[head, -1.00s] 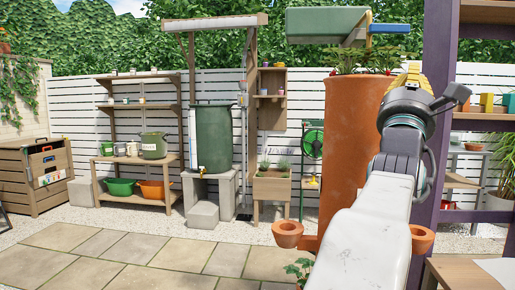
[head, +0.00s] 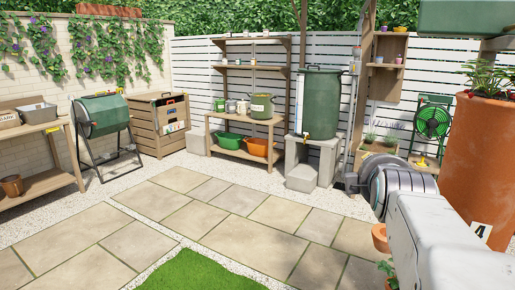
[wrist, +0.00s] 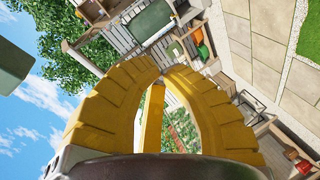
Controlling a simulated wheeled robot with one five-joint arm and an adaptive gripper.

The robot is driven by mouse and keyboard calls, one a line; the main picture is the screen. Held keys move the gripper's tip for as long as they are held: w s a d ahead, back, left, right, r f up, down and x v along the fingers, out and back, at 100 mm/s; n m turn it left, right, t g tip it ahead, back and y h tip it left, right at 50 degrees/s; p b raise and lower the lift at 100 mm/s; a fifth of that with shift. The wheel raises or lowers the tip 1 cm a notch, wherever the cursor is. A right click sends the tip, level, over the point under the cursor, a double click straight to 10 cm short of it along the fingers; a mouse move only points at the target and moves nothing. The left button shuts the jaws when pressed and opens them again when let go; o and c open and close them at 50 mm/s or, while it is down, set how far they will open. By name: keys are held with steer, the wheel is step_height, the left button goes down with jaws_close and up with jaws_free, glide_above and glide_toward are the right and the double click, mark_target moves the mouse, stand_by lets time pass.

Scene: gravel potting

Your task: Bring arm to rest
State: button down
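My arm reaches in from the lower right of the head view, its wrist (head: 400,187) extended in front of the wooden planter. The yellow fingers are not discernible in the head view. In the wrist view, the two ribbed yellow fingers of my gripper (wrist: 161,69) curve together and nearly meet at the tips. I see nothing held between them; only background shows through the gap. The fingers are up in the air, apart from any object.
A tall terracotta planter (head: 475,155) stands close on the right. A green barrel (head: 318,105) on blocks, a shelf with pots (head: 245,150), a wooden crate (head: 158,125), a tumbler (head: 102,115) and a bench (head: 40,128) line the edges. The paving (head: 200,215) is clear.

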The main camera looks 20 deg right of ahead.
steer(key=a+f+m+g+y+p, duration=0.2)
steer(key=a+f+y+p, duration=0.15)
steer(key=a, duration=0.75)
steer(key=s+a+f+m+g+y+p, duration=0.2)
steer(key=s+a+f+g+p, duration=0.1)
steer(key=s+a, duration=0.4)
steer(key=s+a+f+m+g+y+p, duration=0.2)
steer(key=s+a+f+y+p, duration=0.1)
steer(key=s+a+p, duration=0.2)
steer(key=s+a, duration=0.1)
steer(key=a, duration=0.1)
steer(key=shift+s+a+f+g+y+p, duration=0.35)
steer(key=shift+s+f+g, duration=0.05)
